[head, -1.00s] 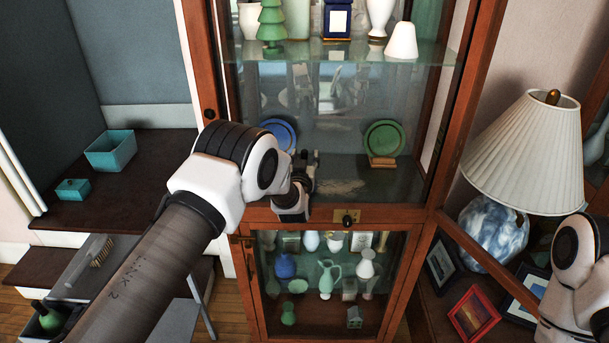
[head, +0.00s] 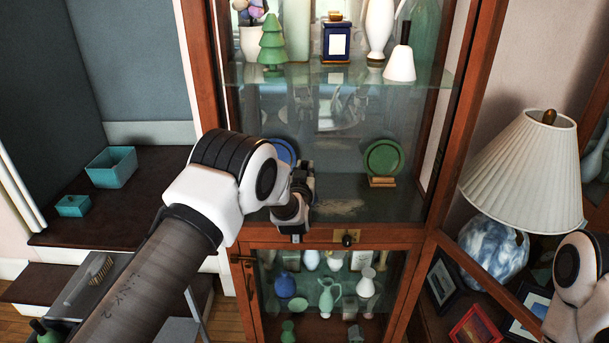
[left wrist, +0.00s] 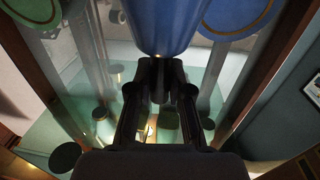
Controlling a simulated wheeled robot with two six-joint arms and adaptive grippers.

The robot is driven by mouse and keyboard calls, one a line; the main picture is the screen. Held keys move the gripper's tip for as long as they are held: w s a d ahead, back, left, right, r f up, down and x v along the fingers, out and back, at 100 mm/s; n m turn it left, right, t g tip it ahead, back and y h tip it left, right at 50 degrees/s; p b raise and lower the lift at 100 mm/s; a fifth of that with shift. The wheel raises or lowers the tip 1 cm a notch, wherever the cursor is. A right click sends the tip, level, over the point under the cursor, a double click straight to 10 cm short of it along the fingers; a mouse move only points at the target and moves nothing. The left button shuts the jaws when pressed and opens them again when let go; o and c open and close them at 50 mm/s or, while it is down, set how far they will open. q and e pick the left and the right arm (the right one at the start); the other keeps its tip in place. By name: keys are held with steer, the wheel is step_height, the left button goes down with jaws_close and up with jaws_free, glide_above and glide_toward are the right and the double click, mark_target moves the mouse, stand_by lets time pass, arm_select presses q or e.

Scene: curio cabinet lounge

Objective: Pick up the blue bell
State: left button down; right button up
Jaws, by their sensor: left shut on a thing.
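The blue bell (left wrist: 163,22) shows in the left wrist view at the top middle, large and cut off by the frame's upper edge. My left gripper (left wrist: 160,88) is shut on its lower visible end. In the head view my left gripper (head: 302,180) is inside the glass cabinet, just above the middle rail, in front of the blue plate. The bell cannot be made out there, hidden by my gripper and wrist. My right gripper is out of view; only part of my right arm shows at the lower right.
A glass shelf (head: 340,75) above holds a white bell (head: 400,63) and a blue clock-like box (head: 336,41). A lamp (head: 527,165) stands at right.

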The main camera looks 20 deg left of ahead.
arm_select(q)
steer(key=s+d+r+p, duration=0.1)
steer(key=s+d+p, duration=0.1)
steer(key=s, duration=0.5)
steer(key=s+d+r+p, duration=0.1)
steer(key=s+d+p, duration=0.1)
steer(key=s, duration=0.6)
steer(key=shift+s+d+p, duration=0.15)
steer(key=shift+s+p, duration=0.1)
steer(key=shift+p, duration=0.25)
